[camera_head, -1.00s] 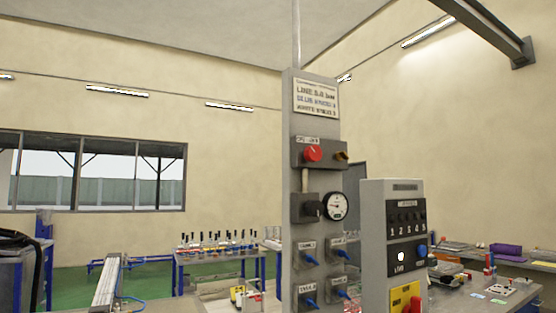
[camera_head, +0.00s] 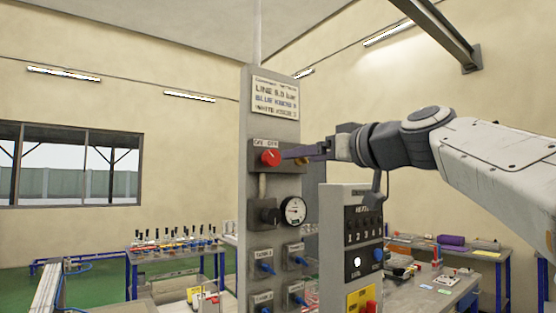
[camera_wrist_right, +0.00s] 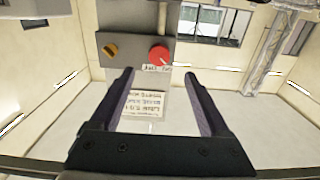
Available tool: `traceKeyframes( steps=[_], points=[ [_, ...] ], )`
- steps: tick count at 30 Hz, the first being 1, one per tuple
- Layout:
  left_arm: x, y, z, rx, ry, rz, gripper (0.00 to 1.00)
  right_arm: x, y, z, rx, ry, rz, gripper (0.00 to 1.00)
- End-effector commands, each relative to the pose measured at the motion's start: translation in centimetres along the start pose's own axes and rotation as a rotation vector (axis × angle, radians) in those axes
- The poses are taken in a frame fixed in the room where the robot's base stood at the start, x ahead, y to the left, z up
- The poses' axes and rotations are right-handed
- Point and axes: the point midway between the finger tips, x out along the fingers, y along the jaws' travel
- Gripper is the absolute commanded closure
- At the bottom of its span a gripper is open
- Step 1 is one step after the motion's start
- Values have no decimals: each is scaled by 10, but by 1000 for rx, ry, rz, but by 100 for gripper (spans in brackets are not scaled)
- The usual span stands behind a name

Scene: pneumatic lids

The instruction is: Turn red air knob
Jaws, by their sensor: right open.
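The red air knob (camera_head: 270,157) sits on a grey box on the tall grey panel (camera_head: 259,215), under an on/off label. It also shows in the right wrist view (camera_wrist_right: 159,54), upper middle, with its grey box upside down there. My right gripper (camera_head: 290,154) comes in from the right, its fingers beside the knob in the head view. In the wrist view its two dark fingers (camera_wrist_right: 159,72) are spread wide and empty, with the knob just beyond the tips. I cannot tell whether a finger touches it. My left gripper is not in view.
A brass fitting (camera_wrist_right: 110,50) sits beside the knob on the same box. Below are a pressure gauge (camera_head: 293,211) and several blue knobs (camera_head: 265,268). A grey control box (camera_head: 350,240) stands close at right. A bench with bottles (camera_head: 175,248) is behind.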

Motion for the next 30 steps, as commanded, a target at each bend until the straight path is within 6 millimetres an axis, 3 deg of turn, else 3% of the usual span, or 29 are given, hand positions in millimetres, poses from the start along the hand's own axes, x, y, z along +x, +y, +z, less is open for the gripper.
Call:
traceKeyframes(
  steps=[5,12,18,30],
  points=[
    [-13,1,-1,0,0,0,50,18,1,-8,-5,8,-1,20],
    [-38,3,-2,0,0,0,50,64,1,-10,-4,7,0,20],
    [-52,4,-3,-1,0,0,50,91,2,-8,-5,9,2,20],
    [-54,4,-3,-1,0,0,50,101,2,-5,-6,9,3,20]
  ],
)
